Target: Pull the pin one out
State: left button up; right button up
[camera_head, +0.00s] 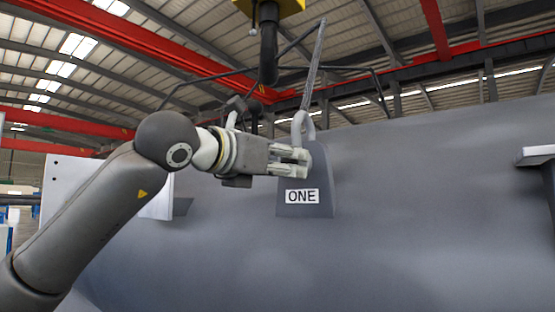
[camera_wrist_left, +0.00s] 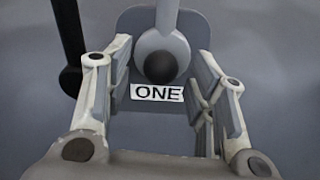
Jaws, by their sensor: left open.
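A grey lug plate (camera_head: 318,205) with a white label "ONE" (camera_head: 302,196) stands on the big grey shell. A light grey shackle (camera_head: 298,122) hangs at its top from a sling. In the left wrist view, the pin's dark round end (camera_wrist_left: 160,66) sits in the shackle's rounded eye (camera_wrist_left: 177,45), just above the label (camera_wrist_left: 157,93). My left gripper (camera_head: 304,162) reaches in from the left, level with the shackle's lower end. Its open fingers (camera_wrist_left: 166,72) stand either side of the pin end with clear gaps; contact is not visible. The pin is hidden in the head view. My right gripper is not in view.
The curved grey shell (camera_head: 430,200) fills the right and lower middle. A sling (camera_head: 314,65) rises from the shackle towards a dark crane hook (camera_head: 269,50) and a spreader frame. A dark rod (camera_wrist_left: 68,40) hangs left of the lug in the wrist view. A bracket (camera_head: 538,156) juts out at right.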

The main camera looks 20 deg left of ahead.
pick_arm(q)
jog(key=shift+c, duration=0.3)
grip_shut()
jog(key=b+v, duration=0.4)
jog(key=v, duration=0.7)
dwell(1.1)
